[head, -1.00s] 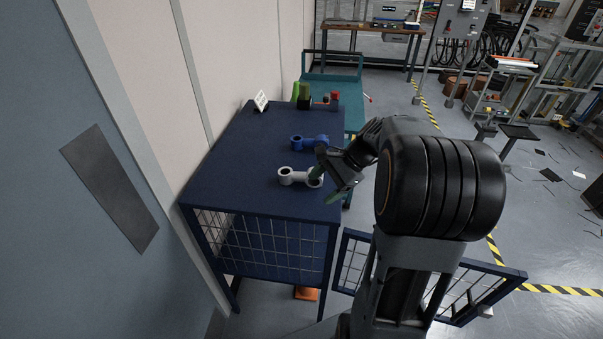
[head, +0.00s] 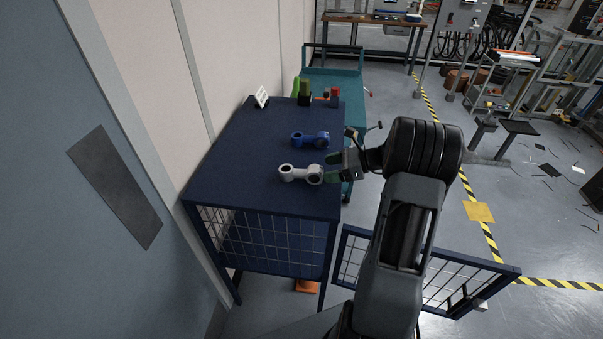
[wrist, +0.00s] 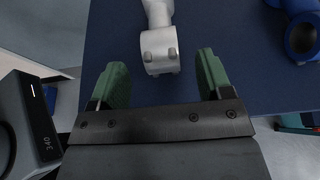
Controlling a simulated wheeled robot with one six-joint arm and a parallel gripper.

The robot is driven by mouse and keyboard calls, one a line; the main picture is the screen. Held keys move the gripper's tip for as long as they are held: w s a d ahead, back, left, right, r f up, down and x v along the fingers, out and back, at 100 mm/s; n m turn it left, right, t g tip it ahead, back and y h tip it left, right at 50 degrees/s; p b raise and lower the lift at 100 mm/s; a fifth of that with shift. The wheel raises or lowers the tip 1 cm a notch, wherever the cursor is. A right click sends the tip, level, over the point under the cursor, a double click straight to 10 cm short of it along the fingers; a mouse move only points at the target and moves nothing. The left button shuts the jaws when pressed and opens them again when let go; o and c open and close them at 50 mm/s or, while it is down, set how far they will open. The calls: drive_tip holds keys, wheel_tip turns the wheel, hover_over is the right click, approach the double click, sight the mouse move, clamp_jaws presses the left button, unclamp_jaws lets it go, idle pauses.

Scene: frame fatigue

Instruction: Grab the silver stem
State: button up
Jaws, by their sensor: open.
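The silver stem (head: 300,174) lies on the dark blue table top near its right edge. Its clamp end points toward my gripper. In the wrist view the silver stem (wrist: 160,40) enters from the top, with its bolted end between and slightly beyond the two green fingertips. My gripper (wrist: 161,72) is open, with a finger on either side of the stem's line and clear gaps on both sides. In the head view my gripper (head: 332,170) is at the table's right edge, close to the stem's right end. I cannot tell the exact height gap.
A blue stem (head: 310,139) lies behind the silver one; it also shows in the wrist view (wrist: 302,36). A small white sign (head: 262,97) and green and red items stand at the table's (head: 225,165) far end. A teal cart (head: 335,82) stands behind.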

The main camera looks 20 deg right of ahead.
sight(319, 169)
drive_tip(key=shift+p+x, duration=0.7)
drive_tip(key=shift+x, duration=2.1)
drive_tip(key=c, duration=1)
drive_tip(key=shift+w, duration=0.1)
drive_tip(key=shift+c, duration=0.4)
drive_tip(key=shift+r, duration=0.2)
